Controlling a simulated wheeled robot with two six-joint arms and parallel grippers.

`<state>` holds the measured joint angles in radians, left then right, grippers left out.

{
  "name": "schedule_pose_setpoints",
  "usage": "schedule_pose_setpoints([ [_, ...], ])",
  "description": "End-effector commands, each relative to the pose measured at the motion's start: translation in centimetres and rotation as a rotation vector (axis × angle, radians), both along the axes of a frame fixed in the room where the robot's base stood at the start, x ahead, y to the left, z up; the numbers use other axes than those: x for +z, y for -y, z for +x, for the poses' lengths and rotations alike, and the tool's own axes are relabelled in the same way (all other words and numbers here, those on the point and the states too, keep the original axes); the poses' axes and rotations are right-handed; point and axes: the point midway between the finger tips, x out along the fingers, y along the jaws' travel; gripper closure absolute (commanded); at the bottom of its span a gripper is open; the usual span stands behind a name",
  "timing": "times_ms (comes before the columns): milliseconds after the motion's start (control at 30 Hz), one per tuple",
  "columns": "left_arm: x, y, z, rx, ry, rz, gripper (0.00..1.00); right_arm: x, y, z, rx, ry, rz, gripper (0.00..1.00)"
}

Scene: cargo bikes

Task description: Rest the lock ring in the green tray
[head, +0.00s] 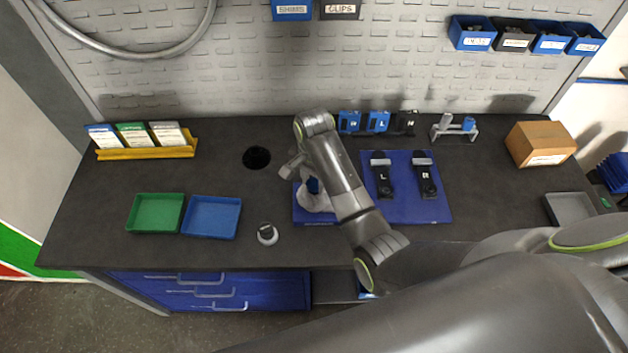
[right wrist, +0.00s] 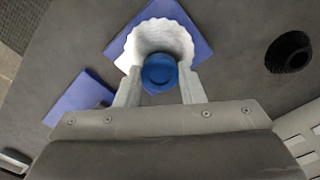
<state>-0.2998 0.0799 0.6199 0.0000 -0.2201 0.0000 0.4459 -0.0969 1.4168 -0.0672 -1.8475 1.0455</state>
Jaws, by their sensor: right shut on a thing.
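The green tray (head: 156,229) lies on the left of the bench and looks empty. My right gripper (head: 306,178) is over the left part of the blue mat (head: 438,208). In the right wrist view my right gripper (right wrist: 160,90) is shut on a blue round piece (right wrist: 160,72), which may be the lock ring. The piece sits at a white scalloped part (right wrist: 160,36), also partly seen in the head view (head: 316,201). I cannot tell whether they are joined. A black ring-like thing (head: 256,158) lies left of the gripper. My left gripper is out of view.
A blue tray (head: 211,217) stands beside the green one, and a small white-based piece (head: 267,235) to its right. A yellow card rack (head: 148,152) is at the back left. Two black pieces lie on the mat. A cardboard box (head: 541,145) is at the right.

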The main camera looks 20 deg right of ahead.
Motion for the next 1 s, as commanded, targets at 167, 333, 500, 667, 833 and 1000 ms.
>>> schedule_pose_setpoints([
  [167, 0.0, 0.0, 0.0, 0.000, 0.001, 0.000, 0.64, 0.8, 0.0, 0.0, 0.000, 0.001, 0.000, 1.00],
  [333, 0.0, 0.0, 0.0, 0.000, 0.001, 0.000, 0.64, 1.4, 0.0, 0.0, 0.000, 0.000, 0.000, 1.00],
  [500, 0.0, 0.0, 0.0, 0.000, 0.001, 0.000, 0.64, 2.1, 0.0, 0.0, 0.000, 0.001, 0.000, 1.00],
  [667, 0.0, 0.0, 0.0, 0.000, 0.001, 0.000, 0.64, 2.7, 0.0, 0.0, 0.000, 0.000, 0.000, 1.00],
  [833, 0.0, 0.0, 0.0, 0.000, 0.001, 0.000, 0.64, 3.2, 0.0, 0.0, 0.000, 0.000, 0.000, 1.00],
  [1000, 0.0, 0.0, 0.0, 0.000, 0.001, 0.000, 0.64, 3.3, 0.0, 0.0, 0.000, 0.000, 0.000, 1.00],
])
